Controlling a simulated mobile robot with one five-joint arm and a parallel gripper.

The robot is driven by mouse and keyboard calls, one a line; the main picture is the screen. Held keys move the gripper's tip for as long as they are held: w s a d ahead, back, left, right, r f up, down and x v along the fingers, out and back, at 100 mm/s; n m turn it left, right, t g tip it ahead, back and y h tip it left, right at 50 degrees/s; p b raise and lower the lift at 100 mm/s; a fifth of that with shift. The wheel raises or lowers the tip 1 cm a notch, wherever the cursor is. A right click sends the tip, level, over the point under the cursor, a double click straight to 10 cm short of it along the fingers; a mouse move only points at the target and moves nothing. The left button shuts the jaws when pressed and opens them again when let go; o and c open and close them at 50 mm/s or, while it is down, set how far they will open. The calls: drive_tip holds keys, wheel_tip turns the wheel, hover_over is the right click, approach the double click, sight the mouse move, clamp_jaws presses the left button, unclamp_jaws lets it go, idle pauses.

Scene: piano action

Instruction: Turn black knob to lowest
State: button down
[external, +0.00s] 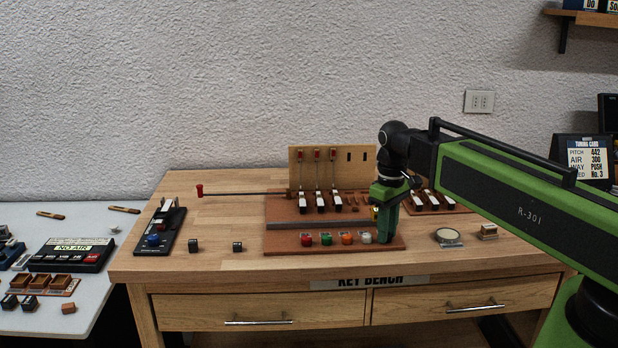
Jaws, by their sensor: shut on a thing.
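My gripper (386,238) is green and points straight down at the right end of a row of small knobs on the brown board (285,245). It is shut on what appears to be the black knob, which its fingers almost wholly hide. I cannot read the knob's setting. To the left in the row are a red knob (307,239), a green knob (327,239), an orange knob (347,238) and a whitish knob (367,238).
Behind the row stand white keys (320,201) and an upright wooden panel (309,160). A round disc (447,237) and a small block (488,231) lie to the right. Two small dark cubes (194,245) (238,246) and a dark device (160,230) are at the left.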

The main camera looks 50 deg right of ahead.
drive_tip(key=c, duration=1.2)
unclamp_jaws()
wheel_tip(320, 180, up, 17)
drive_tip(key=p, duration=1.7)
drive_tip(key=shift+r, duration=0.15)
drive_tip(key=a+f+b, duration=0.4)
drive_tip(key=a+f, duration=0.1)
drive_tip(key=a, duration=0.6)
drive_tip(key=a+f+b, duration=0.4)
drive_tip(key=a+b, duration=0.1)
drive_tip(key=a, duration=0.7)
drive_tip(key=shift+s+f+n, duration=0.4)
drive_tip(key=shift+s, duration=0.05)
